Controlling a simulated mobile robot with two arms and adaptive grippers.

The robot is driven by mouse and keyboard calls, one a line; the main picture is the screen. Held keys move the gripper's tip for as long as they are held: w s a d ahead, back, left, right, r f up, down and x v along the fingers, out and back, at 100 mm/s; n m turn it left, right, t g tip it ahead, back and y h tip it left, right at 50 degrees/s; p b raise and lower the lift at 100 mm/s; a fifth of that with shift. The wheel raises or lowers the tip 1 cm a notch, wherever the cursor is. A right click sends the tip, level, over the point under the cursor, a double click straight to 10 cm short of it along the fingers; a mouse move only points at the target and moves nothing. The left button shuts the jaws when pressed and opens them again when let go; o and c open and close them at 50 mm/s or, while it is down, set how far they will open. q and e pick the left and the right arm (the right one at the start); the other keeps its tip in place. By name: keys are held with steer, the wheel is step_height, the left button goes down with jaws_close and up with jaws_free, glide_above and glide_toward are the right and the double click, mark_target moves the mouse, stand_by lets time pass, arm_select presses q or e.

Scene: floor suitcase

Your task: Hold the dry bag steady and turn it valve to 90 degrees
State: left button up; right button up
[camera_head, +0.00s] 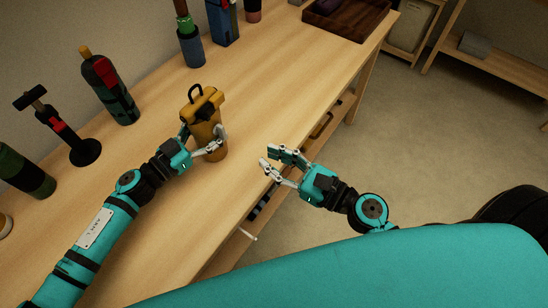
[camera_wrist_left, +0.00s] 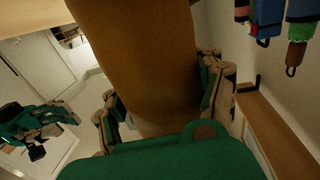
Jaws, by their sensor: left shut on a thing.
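The dry bag (camera_head: 206,135) is a mustard-yellow upright bag with a black handle and dark fitting at its top, standing on the wooden table. My left gripper (camera_head: 203,146) is shut on its body, one finger on each side. In the left wrist view the bag (camera_wrist_left: 150,60) fills the middle between the fingers of my left gripper (camera_wrist_left: 165,105). The valve (camera_head: 204,112) seems to be the dark part near the top; its angle is too small to tell. My right gripper (camera_head: 270,163) is open and empty, to the right of the bag near the table's front edge, apart from it.
On the table's back side stand a dark bottle with red (camera_head: 110,88), a black stand with a red part (camera_head: 70,135), a dark green cylinder (camera_head: 24,172) and a blue-green bottle (camera_head: 190,42). A dark wooden tray (camera_head: 345,32) lies at the far end. Tabletop (camera_head: 290,85) beyond the bag is clear.

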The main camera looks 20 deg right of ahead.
arm_select(q)
steer(key=o, duration=1.6)
steer(key=shift+c, duration=0.2)
